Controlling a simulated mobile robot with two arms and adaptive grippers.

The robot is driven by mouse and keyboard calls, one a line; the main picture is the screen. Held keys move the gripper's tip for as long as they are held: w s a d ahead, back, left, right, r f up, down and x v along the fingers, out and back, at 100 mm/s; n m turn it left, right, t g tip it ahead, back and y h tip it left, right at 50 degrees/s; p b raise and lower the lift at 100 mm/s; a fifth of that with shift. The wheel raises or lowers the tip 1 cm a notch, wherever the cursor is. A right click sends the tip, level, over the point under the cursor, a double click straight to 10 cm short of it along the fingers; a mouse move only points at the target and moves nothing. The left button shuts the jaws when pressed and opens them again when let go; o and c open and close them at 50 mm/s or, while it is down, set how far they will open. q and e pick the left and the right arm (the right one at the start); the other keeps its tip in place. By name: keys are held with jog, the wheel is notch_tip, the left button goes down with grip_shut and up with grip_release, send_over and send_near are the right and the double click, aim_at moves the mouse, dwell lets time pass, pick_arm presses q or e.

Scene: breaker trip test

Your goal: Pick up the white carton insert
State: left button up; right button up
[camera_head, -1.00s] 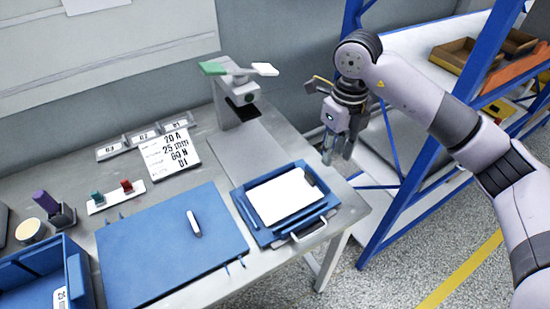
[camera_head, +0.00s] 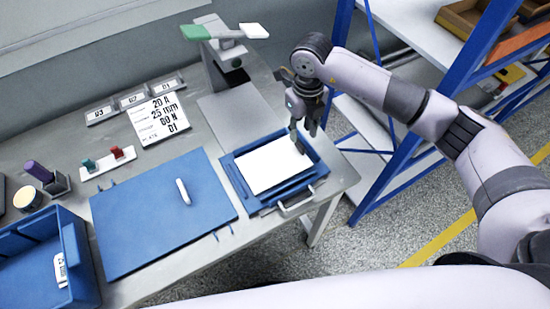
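A flat white rectangular piece, which looks like the carton insert (camera_head: 268,168), lies inside a blue tray (camera_head: 256,205) at the right end of the bench. My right gripper (camera_head: 303,141) hangs fingers down over the tray's far right corner. Its two fingers are apart with nothing seen between them. One fingertip overlaps the insert's right edge in the picture; I cannot tell whether it touches. My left gripper is not in view.
A blue mat (camera_head: 150,230) with a small white piece (camera_head: 183,191) lies left of the tray. A stand (camera_head: 232,62) with a green-and-white top is behind it. A blue bin (camera_head: 82,262) is at the left, and a blue-framed shelf (camera_head: 400,165) at the right.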

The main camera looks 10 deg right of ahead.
aim_at(300, 144)
jog(key=shift+f, duration=0.5)
notch_tip(300, 144, down, 5)
jog(key=shift+w+r+p, duration=0.1)
jog(key=shift+p, duration=1)
jog(key=shift+c, duration=0.4)
grip_shut()
